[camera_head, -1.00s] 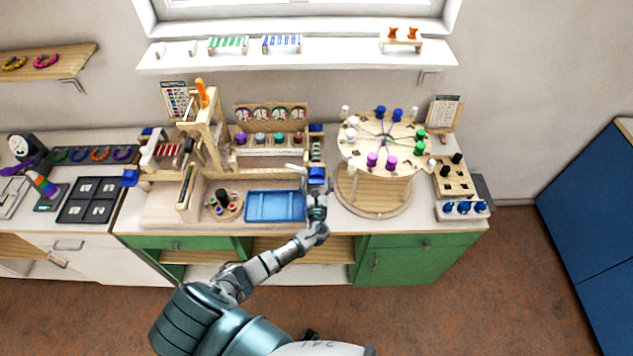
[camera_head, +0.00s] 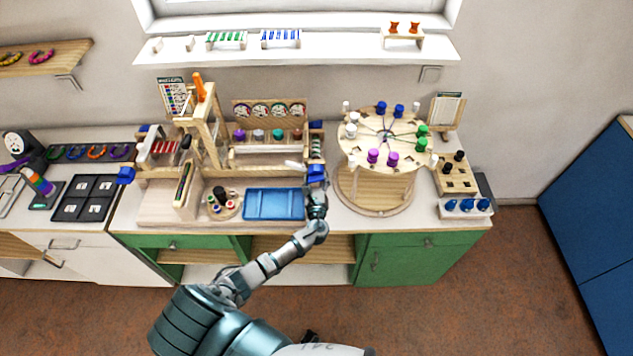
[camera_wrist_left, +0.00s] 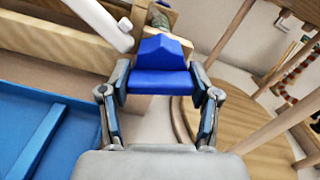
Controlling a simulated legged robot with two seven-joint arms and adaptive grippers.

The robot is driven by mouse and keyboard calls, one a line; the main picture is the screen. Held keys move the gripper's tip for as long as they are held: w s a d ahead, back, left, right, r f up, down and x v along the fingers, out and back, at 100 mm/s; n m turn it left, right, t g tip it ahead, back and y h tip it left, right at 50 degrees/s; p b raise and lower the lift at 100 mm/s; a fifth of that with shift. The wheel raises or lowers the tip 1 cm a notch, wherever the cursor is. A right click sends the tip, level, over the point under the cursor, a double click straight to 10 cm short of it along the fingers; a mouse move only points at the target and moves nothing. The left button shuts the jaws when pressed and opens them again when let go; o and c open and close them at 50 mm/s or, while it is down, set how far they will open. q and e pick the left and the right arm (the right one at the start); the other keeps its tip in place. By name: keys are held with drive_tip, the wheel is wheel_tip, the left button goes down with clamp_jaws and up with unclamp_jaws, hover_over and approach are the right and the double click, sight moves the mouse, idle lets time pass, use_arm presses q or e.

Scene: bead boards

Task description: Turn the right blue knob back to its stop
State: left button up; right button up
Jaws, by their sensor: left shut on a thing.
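The right blue knob (camera_head: 315,170) sits at the front right end of the wooden bead frame, beside the blue tray. My left gripper (camera_head: 316,186) reaches it from the front. In the left wrist view, the blue knob (camera_wrist_left: 158,68) lies between the two fingers of my left gripper (camera_wrist_left: 158,92), which are shut on its sides. A wooden part and a greenish piece show just behind the knob, partly hidden by it. My right gripper is not in view.
A blue tray (camera_head: 274,204) lies just left of my left gripper. A round wooden stand (camera_head: 376,195) with a bead-peg top stands close on the right. A white bar (camera_wrist_left: 102,22) runs near the knob's upper left. Another blue knob (camera_head: 127,174) is at the frame's left end.

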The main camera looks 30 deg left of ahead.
use_arm(q)
drive_tip(key=n+b, duration=0.1)
drive_tip(key=n, duration=0.1)
drive_tip(key=n+b, duration=0.1)
drive_tip(key=b, duration=0.1)
drive_tip(key=shift+f+n, duration=0.2)
drive_tip(key=shift+n, duration=0.2)
drive_tip(key=n+b, duration=0.3)
drive_tip(key=shift+f+n, duration=0.1)
drive_tip(key=shift+n, duration=0.2)
drive_tip(key=shift+n+b, duration=0.35)
drive_tip(key=shift+n, duration=0.15)
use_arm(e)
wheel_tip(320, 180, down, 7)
use_arm(q)
drive_tip(key=shift+s+n+b, duration=0.1)
drive_tip(key=shift+n+b, duration=0.55)
drive_tip(key=shift+n, duration=0.25)
drive_tip(key=n+b, duration=0.2)
drive_tip(key=n, duration=0.1)
drive_tip(key=shift+n+b, duration=0.5)
drive_tip(key=shift+n, duration=0.2)
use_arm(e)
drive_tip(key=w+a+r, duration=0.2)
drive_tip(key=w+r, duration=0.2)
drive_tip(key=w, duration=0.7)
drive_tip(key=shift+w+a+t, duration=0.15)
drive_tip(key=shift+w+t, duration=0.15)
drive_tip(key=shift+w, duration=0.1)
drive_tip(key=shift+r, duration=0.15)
